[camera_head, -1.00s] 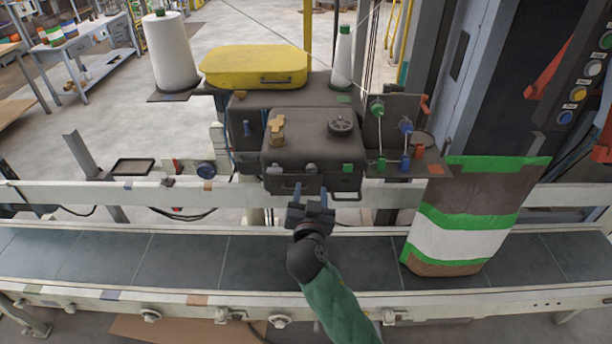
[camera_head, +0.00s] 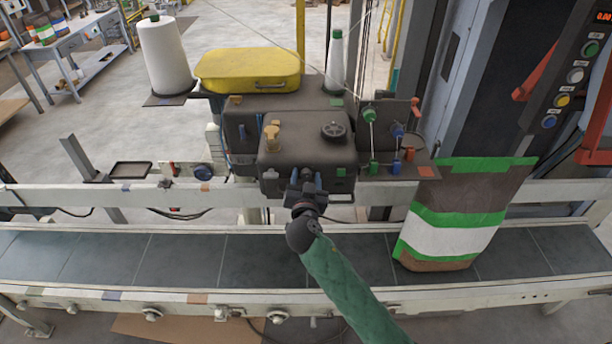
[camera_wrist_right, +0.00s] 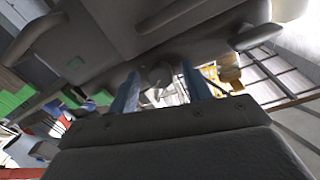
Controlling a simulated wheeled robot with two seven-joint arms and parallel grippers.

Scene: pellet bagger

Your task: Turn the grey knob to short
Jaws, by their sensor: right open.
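The dark sewing machine head (camera_head: 308,150) stands above the conveyor. The grey knob (camera_head: 307,171) is on its front face, mostly covered by my right gripper. In the right wrist view a grey rounded piece (camera_wrist_right: 160,76), which looks like this knob, shows between the two blue fingers. My right gripper (camera_head: 308,181) is open, with its fingers pointing at the machine front, one on each side of the knob. I cannot tell whether the fingers touch it. The knob's pointer and markings are not readable. My left gripper is not in view.
A handwheel (camera_head: 334,131) and a tan knob (camera_head: 271,132) sit on the machine top. A white rail (camera_head: 130,195) runs below the machine. A brown, green and white bag (camera_head: 452,235) stands on the conveyor (camera_head: 190,258) at right. A yellow case (camera_head: 248,70) is behind.

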